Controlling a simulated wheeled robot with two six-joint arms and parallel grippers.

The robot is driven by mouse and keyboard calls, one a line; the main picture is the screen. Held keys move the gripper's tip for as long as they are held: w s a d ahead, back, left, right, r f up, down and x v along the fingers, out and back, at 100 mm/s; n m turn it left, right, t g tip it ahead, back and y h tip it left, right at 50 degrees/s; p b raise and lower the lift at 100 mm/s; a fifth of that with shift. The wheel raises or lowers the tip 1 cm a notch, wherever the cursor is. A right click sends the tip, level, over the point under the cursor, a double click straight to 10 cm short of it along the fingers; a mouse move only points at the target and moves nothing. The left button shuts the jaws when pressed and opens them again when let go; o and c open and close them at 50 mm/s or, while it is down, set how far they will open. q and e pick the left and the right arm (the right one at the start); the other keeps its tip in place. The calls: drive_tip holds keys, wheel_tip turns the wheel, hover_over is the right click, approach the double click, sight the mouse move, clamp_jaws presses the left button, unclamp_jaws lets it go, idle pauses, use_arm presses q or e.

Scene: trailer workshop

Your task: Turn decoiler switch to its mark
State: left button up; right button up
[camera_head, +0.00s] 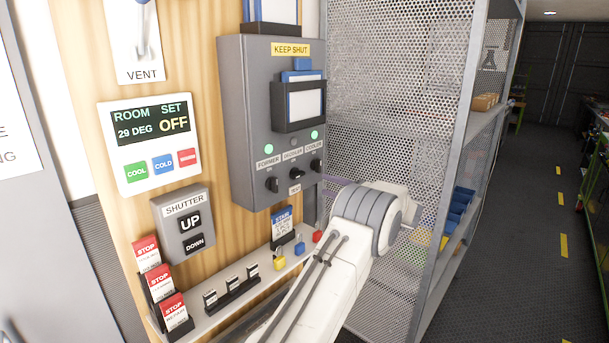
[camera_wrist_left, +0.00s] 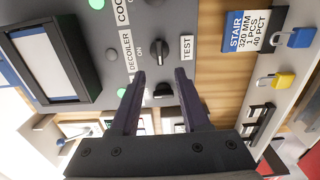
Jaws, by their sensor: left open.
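The decoiler switch (camera_head: 297,173) is the middle of three black knobs on the grey control box (camera_head: 240,110). Its handle lies roughly across in the head view, unlike the upright former knob (camera_head: 272,184). The lamp above it is dark. In the left wrist view the decoiler switch (camera_wrist_left: 157,48) sits beside its "DECOILER ON" label, just beyond my fingertips. My left gripper (camera_wrist_left: 159,74) is open and empty, its dark fingers spread before the panel. The former knob (camera_wrist_left: 162,90) shows between them. In the head view only thin dark fingers show behind my arm. My right gripper is out of view.
The cooler knob (camera_head: 316,165) is right of the decoiler, with the TEST label (camera_head: 295,189) below. A ledge (camera_head: 215,308) holds padlocks and tags underneath. A perforated metal screen (camera_head: 390,80) stands close on the right. The aisle beyond is clear.

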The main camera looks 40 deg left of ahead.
sight(301, 176)
use_arm(q)
drive_tip(key=a+p, duration=0.1)
drive_tip(key=a, duration=0.2)
drive_tip(key=a+p, duration=0.3)
drive_tip(key=a, duration=0.2)
drive_tip(key=shift+w+a+r, duration=0.2)
drive_tip(key=shift+w+a, duration=0.1)
drive_tip(key=shift+w+a+f+p, duration=0.15)
drive_tip(key=shift+a+p, duration=0.3)
drive_tip(key=shift+a, duration=0.3)
clamp_jaws()
